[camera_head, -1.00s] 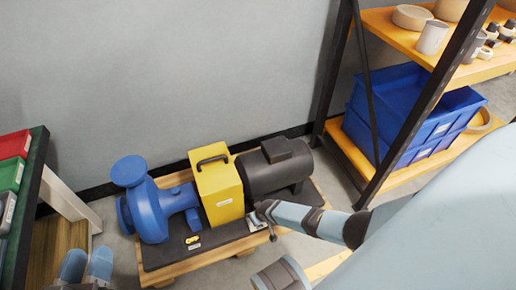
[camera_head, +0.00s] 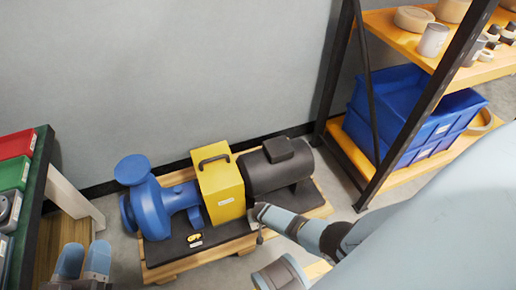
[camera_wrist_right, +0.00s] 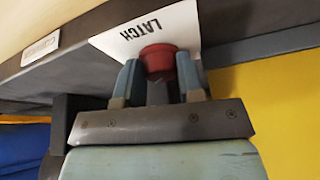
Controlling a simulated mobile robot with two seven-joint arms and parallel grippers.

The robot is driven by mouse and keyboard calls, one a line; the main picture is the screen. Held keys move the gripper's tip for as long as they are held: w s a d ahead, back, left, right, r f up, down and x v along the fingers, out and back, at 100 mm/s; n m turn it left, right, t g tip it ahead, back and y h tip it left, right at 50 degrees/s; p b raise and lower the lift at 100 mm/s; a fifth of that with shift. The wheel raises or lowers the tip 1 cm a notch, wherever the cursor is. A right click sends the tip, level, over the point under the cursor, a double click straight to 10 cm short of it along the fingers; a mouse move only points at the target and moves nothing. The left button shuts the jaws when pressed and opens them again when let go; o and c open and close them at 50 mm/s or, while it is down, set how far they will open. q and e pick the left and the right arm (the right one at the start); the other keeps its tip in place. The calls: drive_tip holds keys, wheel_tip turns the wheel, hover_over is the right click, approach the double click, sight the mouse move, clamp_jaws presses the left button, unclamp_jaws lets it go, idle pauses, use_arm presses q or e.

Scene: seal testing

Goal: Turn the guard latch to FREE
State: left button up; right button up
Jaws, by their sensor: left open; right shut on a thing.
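The guard latch shows in the right wrist view as a red knob (camera_wrist_right: 159,60) in front of a white plate (camera_wrist_right: 130,35) printed LATCH. My right gripper (camera_wrist_right: 160,82) has its fingers on both sides of the knob and is shut on it. In the head view my right gripper (camera_head: 259,212) is at the front of the yellow guard (camera_head: 221,190), near the dark motor (camera_head: 275,172). It hides the latch there. No FREE mark can be read. My left gripper (camera_head: 83,262) is open and empty at the lower left, away from the pump.
A blue pump (camera_head: 148,205) stands left of the guard on a dark base over a wooden pallet (camera_head: 165,271). A bench with red and green bins (camera_head: 14,176) is at the left. A shelf with blue crates (camera_head: 400,110) stands at the right. Bare wall is behind.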

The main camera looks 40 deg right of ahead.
drive_tip(key=o, duration=0.7)
drive_tip(key=shift+c, duration=0.2)
use_arm(q)
drive_tip(key=shift+r, duration=0.1)
use_arm(e)
drive_tip(key=shift+s+r+p, duration=0.1)
drive_tip(key=shift+r+p, duration=0.25)
drive_tip(key=p+v, duration=0.2)
drive_tip(key=shift+s+r, duration=0.1)
drive_tip(key=shift+r, duration=0.3)
drive_tip(key=shift+p+v, duration=0.95)
use_arm(q)
drive_tip(key=s+a+f+g+y+p, duration=0.1)
drive_tip(key=a+f+g+y+p, duration=0.2)
drive_tip(key=a+f+y+p, duration=0.1)
drive_tip(key=shift+s+a+f+n+p, duration=0.3)
drive_tip(key=shift+a+f+n+p, duration=0.15)
drive_tip(key=shift+f, duration=0.75)
use_arm(e)
drive_tip(key=v, duration=0.8)
